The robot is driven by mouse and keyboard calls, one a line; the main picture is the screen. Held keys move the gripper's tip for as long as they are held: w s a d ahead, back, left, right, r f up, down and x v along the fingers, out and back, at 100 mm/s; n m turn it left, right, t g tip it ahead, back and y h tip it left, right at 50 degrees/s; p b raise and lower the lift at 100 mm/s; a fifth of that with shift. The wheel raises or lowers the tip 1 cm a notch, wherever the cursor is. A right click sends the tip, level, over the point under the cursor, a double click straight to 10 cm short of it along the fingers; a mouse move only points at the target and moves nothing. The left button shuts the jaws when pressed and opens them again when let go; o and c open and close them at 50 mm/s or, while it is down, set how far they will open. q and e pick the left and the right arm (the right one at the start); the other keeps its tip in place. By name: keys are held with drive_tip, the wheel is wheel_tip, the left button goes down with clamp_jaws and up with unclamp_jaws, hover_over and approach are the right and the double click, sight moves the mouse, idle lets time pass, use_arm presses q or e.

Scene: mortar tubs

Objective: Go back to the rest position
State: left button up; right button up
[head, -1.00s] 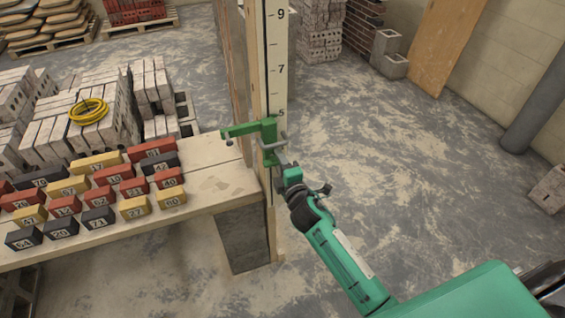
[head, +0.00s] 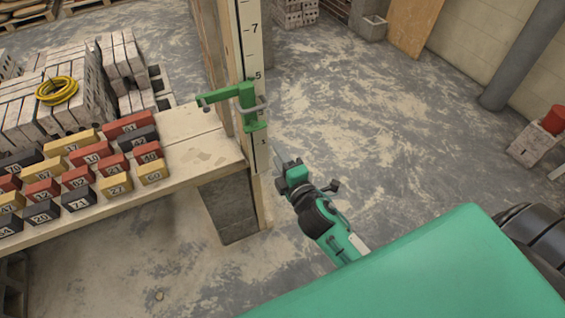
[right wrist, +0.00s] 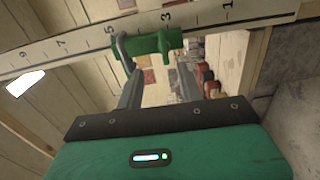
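A green clamp (head: 238,98) sits on the upright post (head: 249,50) with printed numbers, just below the mark 5, with its arm reaching left over the bench end. It also shows in the right wrist view (right wrist: 153,44), beyond my fingertips. My right gripper (head: 281,157) is right of the post and below the clamp, apart from it. In the right wrist view its two fingers (right wrist: 158,75) are spread with nothing between them. My left gripper is in no view.
A wooden bench (head: 200,140) holds several numbered red, yellow and black blocks (head: 90,155). Grey blocks with a yellow hose coil (head: 57,90) stand behind it. Open floor (head: 370,130) lies right of the post, with a grey pipe (head: 522,60) by the wall.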

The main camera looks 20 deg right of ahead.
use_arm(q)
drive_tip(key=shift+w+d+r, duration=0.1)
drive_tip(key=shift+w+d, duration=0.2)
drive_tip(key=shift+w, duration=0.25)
use_arm(e)
drive_tip(key=shift+s, duration=0.75)
